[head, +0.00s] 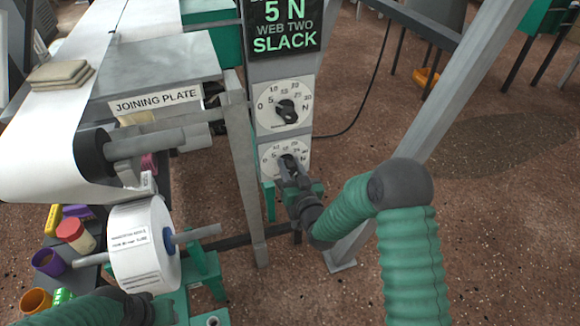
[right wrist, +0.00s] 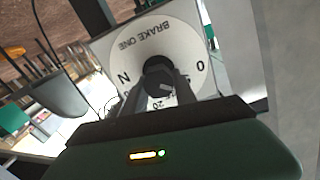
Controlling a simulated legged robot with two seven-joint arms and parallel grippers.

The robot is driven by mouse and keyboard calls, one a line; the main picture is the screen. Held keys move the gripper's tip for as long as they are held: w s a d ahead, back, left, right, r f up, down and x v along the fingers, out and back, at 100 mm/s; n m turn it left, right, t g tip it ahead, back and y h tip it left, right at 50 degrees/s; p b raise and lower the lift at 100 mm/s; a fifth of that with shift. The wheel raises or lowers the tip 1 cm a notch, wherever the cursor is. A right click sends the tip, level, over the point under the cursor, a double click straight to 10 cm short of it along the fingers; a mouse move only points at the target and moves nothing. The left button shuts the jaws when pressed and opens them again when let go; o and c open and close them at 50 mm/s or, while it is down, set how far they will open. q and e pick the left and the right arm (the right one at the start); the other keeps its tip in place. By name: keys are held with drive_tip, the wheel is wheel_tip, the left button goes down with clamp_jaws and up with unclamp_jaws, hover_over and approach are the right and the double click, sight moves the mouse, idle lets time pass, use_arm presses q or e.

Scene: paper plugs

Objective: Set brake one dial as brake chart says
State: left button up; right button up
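The brake one dial is the lower white dial (head: 272,157) on the grey post in the head view. In the right wrist view its face (right wrist: 185,42) reads BRAKE ONE, upside down, around a black knob (right wrist: 158,72). My right gripper (head: 290,170) is at this dial, its two fingers (right wrist: 160,88) on either side of the knob. Whether they press on it is not clear. The knob's pointer setting is largely hidden by the gripper. My left gripper (head: 140,308) is at the bottom left below the paper roll, its fingers not clear. I cannot make out a brake chart.
An upper dial (head: 297,115) with a black knob sits just above. A display (head: 285,28) reads 5 N, WEB TWO, SLACK. A paper roll (head: 135,255) on a spindle, a joining plate (head: 165,75) and small cups (head: 47,262) are at left. A slanted grey beam (head: 440,110) stands right.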

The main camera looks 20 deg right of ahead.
clamp_jaws()
drive_tip(key=shift+d+r+m+p, duration=0.15)
drive_tip(key=shift+m+p, duration=0.55)
drive_tip(key=shift+m, duration=0.4)
drive_tip(key=m, duration=0.2)
drive_tip(key=shift+f+m+p, duration=0.25)
drive_tip(key=shift+m+p, duration=0.15)
drive_tip(key=o, duration=0.6)
unclamp_jaws()
drive_tip(key=shift+d, duration=0.1)
drive_tip(key=s+p, duration=0.1)
drive_tip(key=s, duration=0.4)
drive_tip(key=s+p, duration=0.2)
drive_tip(key=s, duration=0.4)
drive_tip(key=s+p, duration=0.1)
drive_tip(key=s, duration=0.5)
drive_tip(key=shift+d+f, duration=0.1)
drive_tip(key=shift+d, duration=0.2)
drive_tip(key=shift+w, duration=0.1)
